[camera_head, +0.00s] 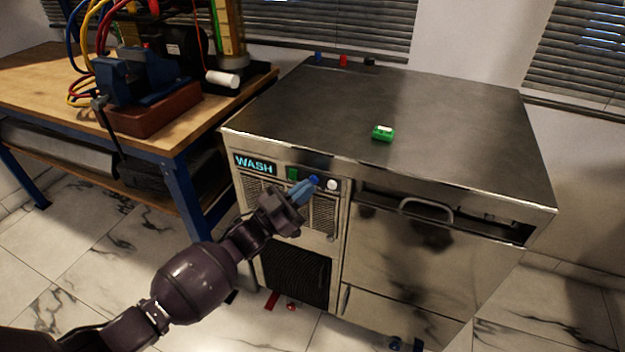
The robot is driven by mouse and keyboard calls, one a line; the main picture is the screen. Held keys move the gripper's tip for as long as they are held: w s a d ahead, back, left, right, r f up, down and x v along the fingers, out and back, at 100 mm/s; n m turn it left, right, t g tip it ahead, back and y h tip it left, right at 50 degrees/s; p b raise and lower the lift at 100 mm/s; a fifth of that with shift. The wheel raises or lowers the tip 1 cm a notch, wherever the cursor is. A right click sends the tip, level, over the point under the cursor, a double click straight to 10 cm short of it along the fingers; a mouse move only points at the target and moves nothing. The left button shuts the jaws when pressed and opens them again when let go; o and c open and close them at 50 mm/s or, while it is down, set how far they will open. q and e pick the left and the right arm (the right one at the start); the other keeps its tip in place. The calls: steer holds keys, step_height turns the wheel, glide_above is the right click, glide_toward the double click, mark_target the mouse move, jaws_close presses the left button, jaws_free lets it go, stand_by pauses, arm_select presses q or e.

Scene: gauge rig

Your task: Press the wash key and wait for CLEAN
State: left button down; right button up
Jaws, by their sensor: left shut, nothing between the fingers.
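A steel washer cabinet (440,267) stands in front of me. Its small display (255,164) reads WASH in cyan letters. Beside the display is a row of keys: a green key (292,174), a blue key (314,180) and a white round knob or key (332,185). I cannot read which is the wash key. My left gripper (304,190) is shut and empty, with its blue fingertips just below and in front of the blue key. I cannot tell whether they touch it. My right gripper is not in view.
A green block (383,132) lies on the cabinet's steel top, which is otherwise mostly clear. A handle (427,211) sticks out from the cabinet front. A wooden workbench (30,85) with a vise (135,80) and cables stands at the left. Small red items lie on the floor.

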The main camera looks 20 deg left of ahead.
arm_select(q)
steer(key=shift+s, duration=0.3)
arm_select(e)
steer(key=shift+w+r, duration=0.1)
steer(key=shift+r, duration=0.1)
